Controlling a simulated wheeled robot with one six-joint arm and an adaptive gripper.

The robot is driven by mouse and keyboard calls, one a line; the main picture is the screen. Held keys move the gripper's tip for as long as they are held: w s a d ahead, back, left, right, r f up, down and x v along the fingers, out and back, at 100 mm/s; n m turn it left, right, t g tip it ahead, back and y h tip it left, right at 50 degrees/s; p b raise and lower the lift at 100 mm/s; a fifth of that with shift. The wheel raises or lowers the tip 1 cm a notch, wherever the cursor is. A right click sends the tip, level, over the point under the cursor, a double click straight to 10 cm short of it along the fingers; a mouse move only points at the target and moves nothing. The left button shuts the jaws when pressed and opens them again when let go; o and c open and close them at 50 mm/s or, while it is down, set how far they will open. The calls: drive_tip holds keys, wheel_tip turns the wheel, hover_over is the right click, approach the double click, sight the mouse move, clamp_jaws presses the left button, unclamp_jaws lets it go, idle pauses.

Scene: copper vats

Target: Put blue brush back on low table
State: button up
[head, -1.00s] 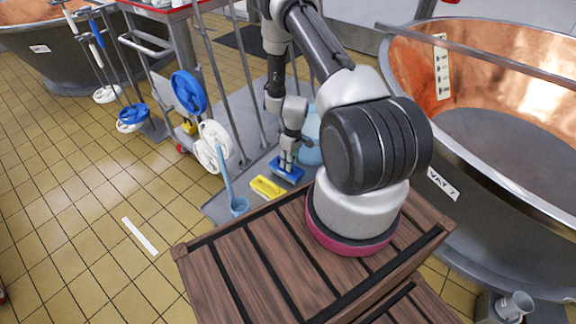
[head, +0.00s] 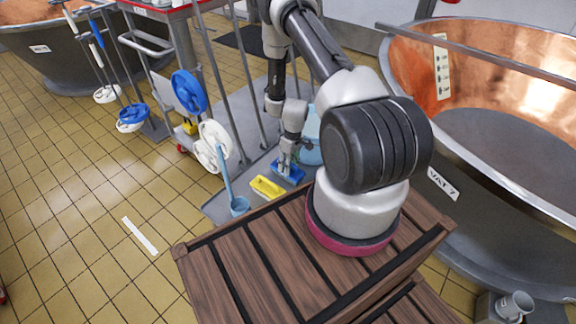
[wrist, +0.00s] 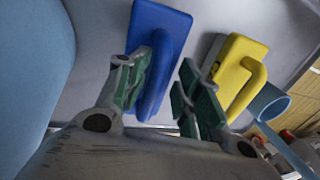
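The blue brush (head: 293,173) lies on the grey low table (head: 226,207), beside a yellow brush (head: 267,187). My gripper (head: 284,166) points down at the blue brush. In the wrist view, the blue brush (wrist: 172,27) shows its flat back and raised handle. The green-padded fingers of my gripper (wrist: 164,70) stand apart, with the handle between them in the picture. The left finger overlaps the handle's edge; a gap shows between the handle and the right finger. I cannot tell whether the left finger touches it.
A light-blue scoop (head: 238,205) stands at the table's near left, and a light-blue rounded container (head: 310,148) is close to my gripper's right. A copper vat (head: 490,130) stands at right. Upright poles (head: 240,85) and white and blue discs (head: 190,92) are at left. Open tiled floor lies left.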

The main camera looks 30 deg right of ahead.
wheel_tip(320, 180, up, 28)
drive_tip(key=w+f+t, duration=0.1)
drive_tip(key=w, duration=0.2)
drive_tip(key=s+a+r+m+t, duration=0.1)
drive_tip(key=s+a+r, duration=0.1)
drive_tip(key=r, duration=0.6)
drive_tip(key=s+a+r, duration=0.1)
drive_tip(key=s+r, duration=0.2)
drive_tip(key=r, duration=0.5)
drive_tip(key=s+a+r+m+t+h, duration=0.1)
drive_tip(key=s+r, duration=0.6)
drive_tip(key=s, duration=0.3)
drive_tip(key=s+a+r+m+t+h, duration=0.1)
drive_tip(key=s+r+m+t, duration=0.1)
drive_tip(key=s+r, duration=0.6)
drive_tip(key=s, duration=0.3)
drive_tip(key=shift+a+r, duration=0.15)
drive_tip(key=shift+a, duration=0.1)
